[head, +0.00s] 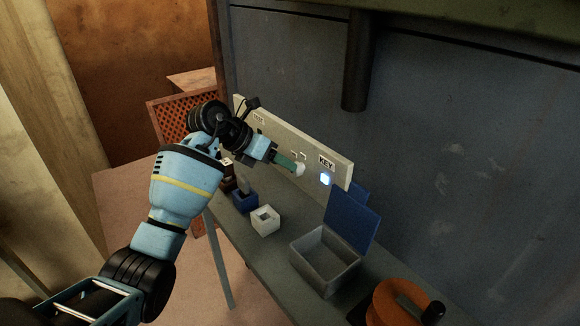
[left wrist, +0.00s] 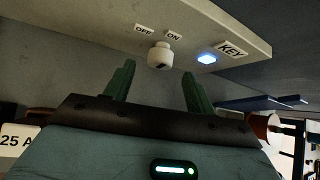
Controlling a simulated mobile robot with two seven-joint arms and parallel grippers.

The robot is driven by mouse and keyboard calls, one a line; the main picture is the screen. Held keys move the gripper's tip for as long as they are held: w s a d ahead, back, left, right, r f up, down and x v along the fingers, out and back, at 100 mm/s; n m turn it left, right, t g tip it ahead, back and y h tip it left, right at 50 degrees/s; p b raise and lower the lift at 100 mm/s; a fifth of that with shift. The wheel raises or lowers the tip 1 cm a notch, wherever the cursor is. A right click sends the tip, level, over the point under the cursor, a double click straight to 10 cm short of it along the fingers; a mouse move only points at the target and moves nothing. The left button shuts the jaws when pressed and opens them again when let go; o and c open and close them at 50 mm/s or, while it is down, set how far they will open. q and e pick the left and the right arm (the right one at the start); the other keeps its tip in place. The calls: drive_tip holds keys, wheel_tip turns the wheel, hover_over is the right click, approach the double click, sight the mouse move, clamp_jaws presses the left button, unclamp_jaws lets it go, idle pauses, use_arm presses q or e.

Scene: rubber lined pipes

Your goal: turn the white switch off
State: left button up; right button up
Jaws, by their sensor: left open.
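The white switch is a round white knob (left wrist: 160,56) on the underside-facing front of a pale panel (left wrist: 215,30), below labels reading OFF on the left and ON on the right. In the head view the knob (head: 300,169) shows at the tip of my left gripper (head: 289,163). My left gripper (left wrist: 159,70) is open, with its two green fingers apart and the knob in line with the gap, at or just beyond the fingertips. I see no clear contact. Which label the knob points to cannot be told. My right gripper is not in view.
A lit blue-white square (head: 325,179) sits right of the knob, beside a KEY label (head: 326,162). On the bench below stand a white cube-shaped holder (head: 265,220), a blue one (head: 244,202), a grey box with an open blue lid (head: 352,222) and an orange reel (head: 393,303).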

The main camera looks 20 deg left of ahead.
use_arm(q)
drive_tip(key=shift+x, duration=2)
drive_tip(key=c, duration=1)
